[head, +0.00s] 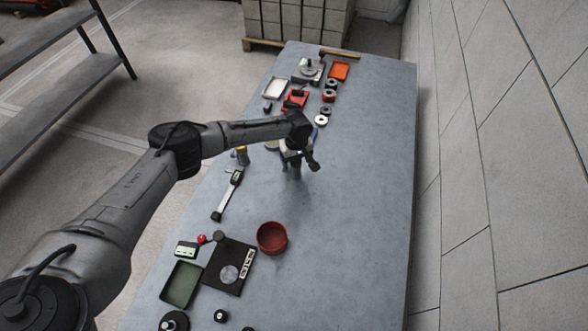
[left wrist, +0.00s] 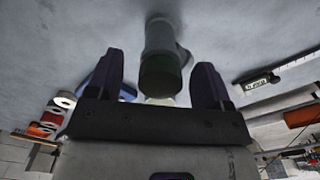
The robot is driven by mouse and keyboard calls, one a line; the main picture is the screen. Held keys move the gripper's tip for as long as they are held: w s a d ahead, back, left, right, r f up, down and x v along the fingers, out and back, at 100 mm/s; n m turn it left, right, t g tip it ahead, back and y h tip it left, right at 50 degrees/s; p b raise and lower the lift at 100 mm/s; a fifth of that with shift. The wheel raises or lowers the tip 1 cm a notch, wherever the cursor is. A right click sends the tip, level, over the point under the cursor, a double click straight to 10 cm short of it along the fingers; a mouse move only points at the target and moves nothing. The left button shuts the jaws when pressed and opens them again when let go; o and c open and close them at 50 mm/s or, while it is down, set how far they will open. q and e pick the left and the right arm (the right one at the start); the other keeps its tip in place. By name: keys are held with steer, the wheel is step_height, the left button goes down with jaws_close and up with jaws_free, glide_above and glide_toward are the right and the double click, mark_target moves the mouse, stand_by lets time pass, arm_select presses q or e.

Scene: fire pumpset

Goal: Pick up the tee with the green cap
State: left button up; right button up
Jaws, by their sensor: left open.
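In the left wrist view a grey tee (left wrist: 164,38) with a dark green cap (left wrist: 160,80) lies between the two fingers of my left gripper (left wrist: 160,65). The cap end faces the palm. Gaps show between the tee and both fingers, so the gripper is open around it. In the head view my left gripper (head: 300,160) is low over the middle of the table, and the wrist largely hides the tee there. My right gripper is in neither view.
The grey table (head: 350,210) is clear to the right of the gripper. A digital caliper (head: 228,194) lies to the left, a red bowl (head: 272,237) nearer. Trays, including an orange one (head: 339,71), and several rings stand at the far end. A wall (head: 480,150) runs along the right.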

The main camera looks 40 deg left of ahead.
arm_select(q)
steer(key=shift+f, duration=0.6)
steer(key=c, duration=1.2)
